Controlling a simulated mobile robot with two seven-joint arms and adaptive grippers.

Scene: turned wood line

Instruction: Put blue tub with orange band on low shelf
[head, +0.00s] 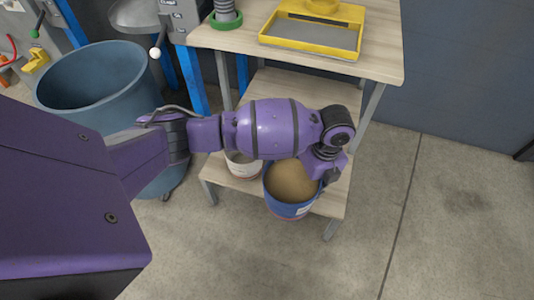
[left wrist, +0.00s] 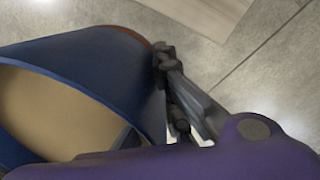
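The blue tub (head: 288,208), full of tan material, shows below my left arm's end in the head view, over the front part of the low shelf (head: 222,182). A pale label and a reddish band show low on its wall. I cannot tell whether it rests on the shelf or hangs just above it. My left gripper (head: 326,178) is at the tub's right rim, mostly hidden by its own wrist. In the left wrist view the tub (left wrist: 90,50) fills the left side, and the gripper (left wrist: 150,112) appears shut on its wall. My right gripper is out of view.
A white tub (head: 243,168) stands on the low shelf just left, partly behind my arm. The wooden top (head: 385,55) above holds a yellow tray (head: 312,35) and a green ring (head: 226,20). A big blue bin (head: 90,85) stands left. Floor right is clear.

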